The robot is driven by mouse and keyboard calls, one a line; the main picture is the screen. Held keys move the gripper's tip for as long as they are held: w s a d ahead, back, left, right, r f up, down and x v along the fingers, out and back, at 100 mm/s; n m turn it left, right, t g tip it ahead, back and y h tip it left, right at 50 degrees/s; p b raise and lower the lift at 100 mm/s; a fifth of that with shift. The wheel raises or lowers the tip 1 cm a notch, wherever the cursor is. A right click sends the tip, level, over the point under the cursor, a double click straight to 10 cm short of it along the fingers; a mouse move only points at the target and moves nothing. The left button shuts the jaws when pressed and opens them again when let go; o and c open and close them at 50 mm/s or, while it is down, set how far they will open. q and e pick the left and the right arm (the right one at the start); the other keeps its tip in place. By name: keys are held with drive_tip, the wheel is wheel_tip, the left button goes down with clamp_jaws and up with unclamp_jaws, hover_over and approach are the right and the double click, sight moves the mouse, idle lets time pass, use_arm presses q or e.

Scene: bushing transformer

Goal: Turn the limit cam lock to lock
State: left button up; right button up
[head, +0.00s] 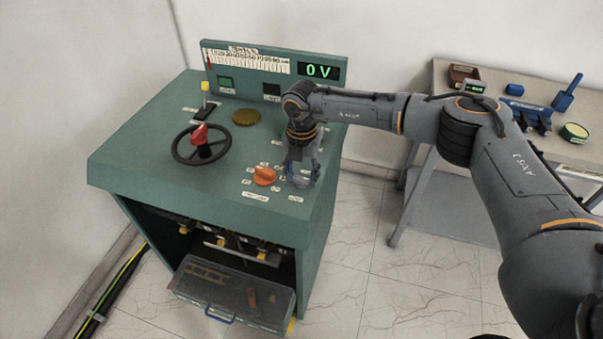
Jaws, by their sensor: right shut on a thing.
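My right gripper (303,176) reaches down to the right part of the green console top (150,155), just right of the orange knob (264,176). Its fingers are shut at the panel surface, around what appears to be the limit cam lock. The lock itself is hidden by the fingers, so I cannot tell its turn angle. Small white labels (296,198) show around the fingers, too small to read. My left gripper is not in view.
A red-hubbed black handwheel (178,150), a yellow-tipped lever (205,88) and a brass disc (246,117) are on the console. Its display (320,71) reads 0 V. An open drawer (215,297) sits below. A grey workbench (440,90) with tools stands right.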

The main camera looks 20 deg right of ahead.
drive_tip(key=n+b, duration=0.3)
drive_tip(key=shift+f, duration=0.25)
drive_tip(key=n+b, duration=0.4)
drive_tip(key=n, duration=0.1)
drive_tip(key=shift+n+b, duration=0.3)
drive_tip(key=shift+n, duration=0.1)
drive_tip(key=n+b, duration=0.3)
drive_tip(key=n, duration=0.1)
drive_tip(key=shift+r+n, duration=0.1)
drive_tip(key=shift+n, duration=0.2)
drive_tip(key=shift+r+n+b, duration=0.1)
drive_tip(key=shift+n+b, duration=0.85)
drive_tip(key=shift+n, duration=1.25)
drive_tip(key=o, duration=1.2)
drive_tip(key=shift+c, duration=0.2)
